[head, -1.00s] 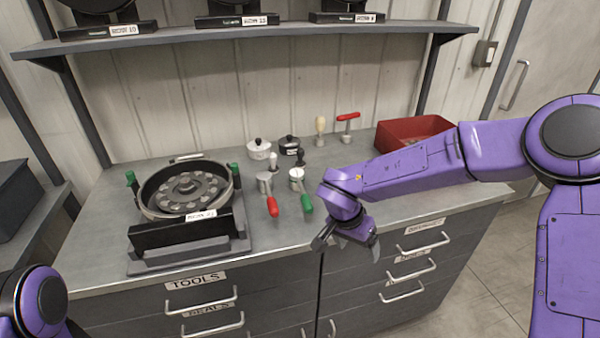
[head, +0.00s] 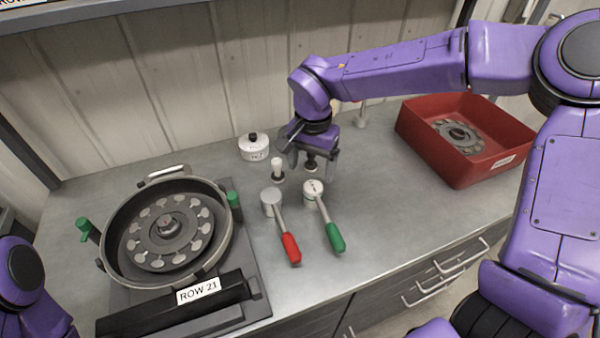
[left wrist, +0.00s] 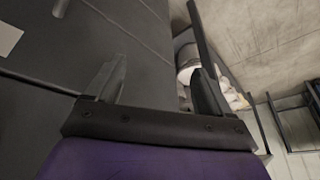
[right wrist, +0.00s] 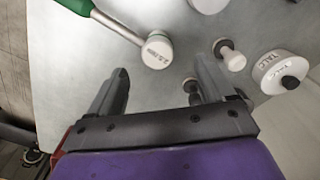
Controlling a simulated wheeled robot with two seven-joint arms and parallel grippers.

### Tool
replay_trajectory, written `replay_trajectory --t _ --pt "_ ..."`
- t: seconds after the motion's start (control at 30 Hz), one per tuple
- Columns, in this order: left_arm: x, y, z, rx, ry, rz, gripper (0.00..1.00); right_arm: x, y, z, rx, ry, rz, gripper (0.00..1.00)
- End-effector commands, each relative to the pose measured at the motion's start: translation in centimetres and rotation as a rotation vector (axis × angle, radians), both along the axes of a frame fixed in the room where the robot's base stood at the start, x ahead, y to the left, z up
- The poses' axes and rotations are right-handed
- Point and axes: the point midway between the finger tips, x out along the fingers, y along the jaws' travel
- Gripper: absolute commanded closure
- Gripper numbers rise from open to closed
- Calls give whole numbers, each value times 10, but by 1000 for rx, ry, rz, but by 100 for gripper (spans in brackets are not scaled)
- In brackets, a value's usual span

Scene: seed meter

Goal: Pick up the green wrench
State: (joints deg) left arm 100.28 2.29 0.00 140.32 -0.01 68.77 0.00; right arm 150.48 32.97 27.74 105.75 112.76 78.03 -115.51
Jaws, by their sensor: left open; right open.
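The green wrench, with a green handle (head: 334,237), a metal shaft and a round white-topped head (head: 313,189), lies on the bench right of the red-handled wrench (head: 283,229). In the right wrist view its head (right wrist: 157,50) is at the top, ahead of the fingers, and its green grip is cut off by the top edge. My right gripper (head: 307,160) is open, pointing down above the bench behind the green wrench's head, apart from it. My left gripper (left wrist: 155,90) is open and empty, away from the bench-top tools.
A white lidded pot (head: 254,149) and a white-knobbed stamp (head: 278,170) stand left of my right gripper. A dark-knobbed piece (head: 311,163) stands by its fingers. The seed meter (head: 168,228) fills the bench's left. A red bin (head: 465,165) holding a disc is at right.

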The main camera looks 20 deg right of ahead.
Motion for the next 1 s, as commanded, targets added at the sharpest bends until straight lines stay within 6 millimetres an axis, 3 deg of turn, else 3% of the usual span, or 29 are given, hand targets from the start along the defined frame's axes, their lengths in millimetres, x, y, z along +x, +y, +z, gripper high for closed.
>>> replay_trajectory --t 0.07,0.23,0.67,0.93,0.97,1.0 --pt "0 0 1 -1 1 0 18 -3 -1 -3 -1 -2 -2 18" --pt "-1 0 4 0 1 0 18 -8 -4 -31 -1 -3 -6 18" --pt "0 0 19 -1 1 0 18 6 -10 -98 -3 3 -5 18" --pt "0 0 18 0 1 0 18 6 -8 -106 0 -1 -5 18" --pt "0 0 18 0 1 0 18 6 -8 -106 0 -1 -5 24" --pt "0 0 18 0 1 0 18 6 -8 -106 -1 -1 -5 37"
